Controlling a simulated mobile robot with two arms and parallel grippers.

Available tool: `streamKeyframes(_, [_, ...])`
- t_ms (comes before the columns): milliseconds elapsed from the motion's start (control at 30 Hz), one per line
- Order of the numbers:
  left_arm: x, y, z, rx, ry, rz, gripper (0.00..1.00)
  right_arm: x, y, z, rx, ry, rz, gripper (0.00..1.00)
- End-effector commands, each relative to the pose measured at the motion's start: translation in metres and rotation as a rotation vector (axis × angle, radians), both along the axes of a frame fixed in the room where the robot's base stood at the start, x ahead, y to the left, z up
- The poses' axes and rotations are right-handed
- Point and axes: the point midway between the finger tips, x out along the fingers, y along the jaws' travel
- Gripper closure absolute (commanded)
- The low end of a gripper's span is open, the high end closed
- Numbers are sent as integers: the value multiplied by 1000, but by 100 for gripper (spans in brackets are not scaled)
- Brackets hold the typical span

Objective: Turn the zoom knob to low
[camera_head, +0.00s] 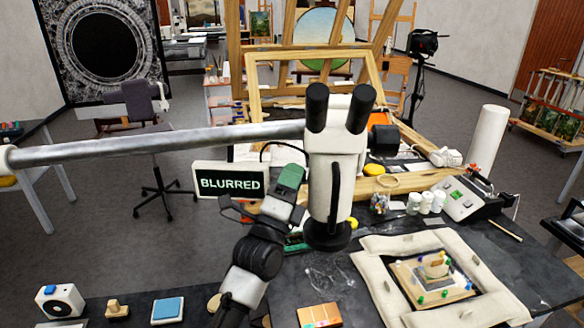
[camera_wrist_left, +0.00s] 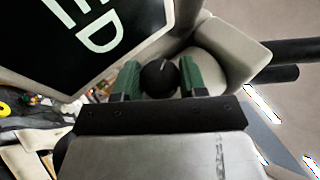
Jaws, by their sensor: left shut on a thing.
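The zoom knob (camera_wrist_left: 159,77) is a round black knob with a pale line mark on its face, seen in the left wrist view. My left gripper (camera_wrist_left: 159,80) has its green fingers closed on both sides of it. In the head view the left gripper (camera_head: 291,177) is at the left side of the white microscope (camera_head: 335,170), and the knob is hidden there. The microscope has two black eyepieces and a black lower end. A sign (camera_head: 231,181) reading BLURRED stands left of it. My right gripper is in neither view.
A long metal boom (camera_head: 170,145) reaches from the left to the microscope. Below right, a padded frame (camera_head: 372,278) surrounds a small board with coloured pins. Several white jars (camera_head: 426,202) and a control box (camera_head: 457,198) stand on the dark table.

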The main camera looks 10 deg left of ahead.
Motion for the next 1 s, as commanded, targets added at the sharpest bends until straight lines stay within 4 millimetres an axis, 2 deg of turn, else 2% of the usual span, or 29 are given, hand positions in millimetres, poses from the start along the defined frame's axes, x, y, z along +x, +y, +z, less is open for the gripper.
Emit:
streamKeyframes(33, [0, 0, 5, -2, 45, 1, 82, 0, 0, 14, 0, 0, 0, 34])
streamKeyframes(200, [-1, 0, 4, -7, 197, 2, 82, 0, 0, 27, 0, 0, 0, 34])
streamKeyframes(1000, [0, 1, 6, -32, 915, 3, 82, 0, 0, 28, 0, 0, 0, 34])
